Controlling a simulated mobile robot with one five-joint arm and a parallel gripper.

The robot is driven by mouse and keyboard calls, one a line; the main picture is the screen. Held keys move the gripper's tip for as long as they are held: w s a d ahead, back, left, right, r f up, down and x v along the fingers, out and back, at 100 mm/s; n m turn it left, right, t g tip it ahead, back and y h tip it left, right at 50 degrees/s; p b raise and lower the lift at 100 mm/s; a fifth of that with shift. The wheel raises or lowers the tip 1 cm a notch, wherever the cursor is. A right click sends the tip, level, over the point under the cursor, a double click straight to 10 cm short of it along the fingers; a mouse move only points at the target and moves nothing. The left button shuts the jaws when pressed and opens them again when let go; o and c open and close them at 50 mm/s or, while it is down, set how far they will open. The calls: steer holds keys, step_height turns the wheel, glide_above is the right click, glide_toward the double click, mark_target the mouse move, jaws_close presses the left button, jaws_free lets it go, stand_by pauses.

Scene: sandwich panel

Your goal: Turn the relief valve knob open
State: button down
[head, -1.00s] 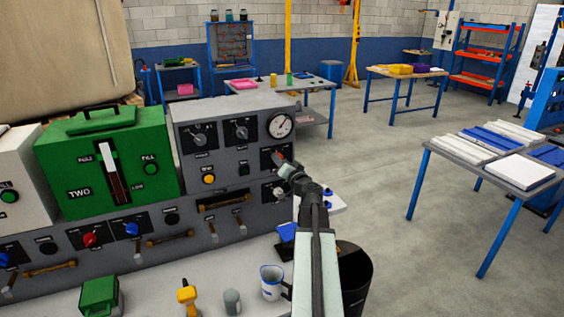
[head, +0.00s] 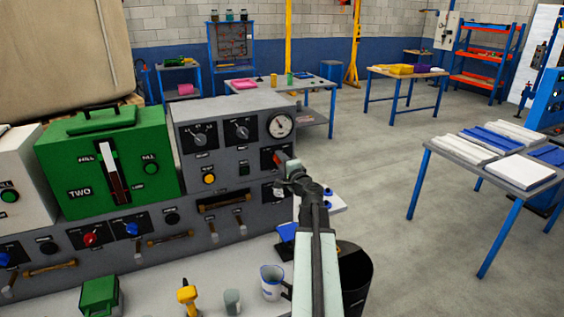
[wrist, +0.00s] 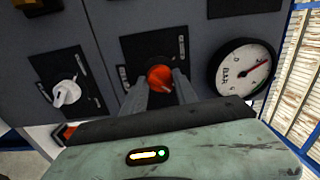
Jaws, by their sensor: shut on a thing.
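The red knob (wrist: 159,78) sits on a dark plate on the grey panel, and its label cannot be read. I take it as the relief valve knob. My gripper (wrist: 161,85) is shut on it, one finger on each side. In the head view, the red knob (head: 279,158) shows just past the tip of my gripper (head: 286,164), at the panel's right side. My gripper and wrist hide part of the plate. The round pressure gauge (wrist: 245,68) with a red needle is beside the knob, and in the head view the gauge (head: 281,125) is above it.
A white knob (wrist: 66,93) on its own dark plate is close to my gripper, on the other side from the gauge. A yellow button (head: 209,179) and a brown handle bar (head: 223,200) are to the left. Cups and a yellow tool (head: 187,295) stand on the bench below.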

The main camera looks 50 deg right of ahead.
steer(key=shift+m, duration=0.5)
steer(key=c, duration=0.9)
jaws_free()
steer(key=shift+c, duration=0.2)
steer(key=v, duration=0.8)
steer(key=shift+f, duration=0.1)
